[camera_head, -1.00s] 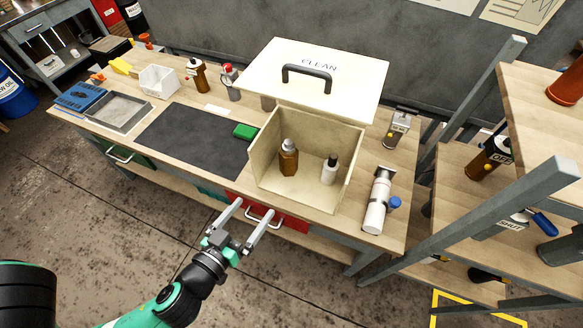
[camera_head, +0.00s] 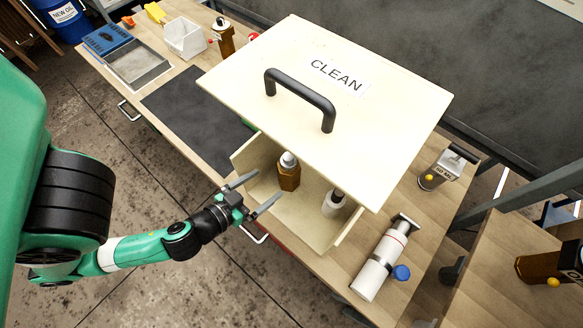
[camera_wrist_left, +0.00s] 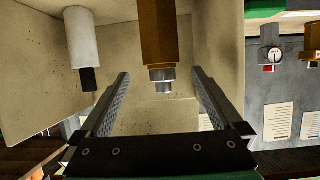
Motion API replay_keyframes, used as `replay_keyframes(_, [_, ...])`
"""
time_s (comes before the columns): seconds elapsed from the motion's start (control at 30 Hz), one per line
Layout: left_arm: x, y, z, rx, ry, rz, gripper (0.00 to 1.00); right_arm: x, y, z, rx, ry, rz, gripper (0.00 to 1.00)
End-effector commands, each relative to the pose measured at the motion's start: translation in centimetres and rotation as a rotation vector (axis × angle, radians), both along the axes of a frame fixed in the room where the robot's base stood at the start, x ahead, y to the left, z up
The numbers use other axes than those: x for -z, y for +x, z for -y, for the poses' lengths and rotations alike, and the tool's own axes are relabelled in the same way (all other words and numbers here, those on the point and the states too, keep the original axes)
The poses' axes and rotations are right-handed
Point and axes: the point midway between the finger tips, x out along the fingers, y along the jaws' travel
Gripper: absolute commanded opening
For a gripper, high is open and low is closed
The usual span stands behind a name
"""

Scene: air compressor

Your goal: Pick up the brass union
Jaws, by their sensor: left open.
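An amber-brown hexagonal piece with a silver top (camera_head: 288,176), the likeliest brass union, stands upright in the open-fronted cream box (camera_head: 242,156). It also shows in the left wrist view (camera_wrist_left: 158,35), in line with the gap between the fingers. My left gripper (camera_head: 269,183) is open and empty at the box's open front, its fingertips close to the piece. Whether they touch it, I cannot tell. The left wrist view shows the two spread fingers (camera_wrist_left: 161,76). My right gripper is not in view.
A white bottle with a dark cap (camera_head: 334,203) stands right of the brown piece, partly under the raised lid marked CLEAN (camera_head: 370,120). The dark mat (camera_head: 200,120) is clear.

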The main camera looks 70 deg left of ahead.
Motion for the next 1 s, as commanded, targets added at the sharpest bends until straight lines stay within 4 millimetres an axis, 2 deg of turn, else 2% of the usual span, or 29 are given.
replay_keyframes(0.17, [0.1,1.1,-1.0,-0.015,0.001,0.010,1.00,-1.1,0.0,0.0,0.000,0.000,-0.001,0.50])
replay_keyframes(0.33, [1.0,3.2,-2.2,-0.013,0.001,0.013,1.00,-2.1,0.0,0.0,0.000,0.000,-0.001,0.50])
replay_keyframes(0.43, [1.7,4.4,-2.7,-0.007,0.002,0.013,1.00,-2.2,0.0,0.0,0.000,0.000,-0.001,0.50])
replay_keyframes(0.67, [2.2,5.0,-3.0,-0.005,0.002,0.011,1.00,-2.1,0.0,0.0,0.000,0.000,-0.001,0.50])
replay_keyframes(0.9, [4.1,7.9,-4.8,-0.006,0.003,0.012,1.00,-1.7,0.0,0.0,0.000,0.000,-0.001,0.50])
replay_keyframes(1.0, [4.4,8.6,-5.2,-0.005,0.002,0.011,1.00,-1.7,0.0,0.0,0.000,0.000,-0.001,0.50])
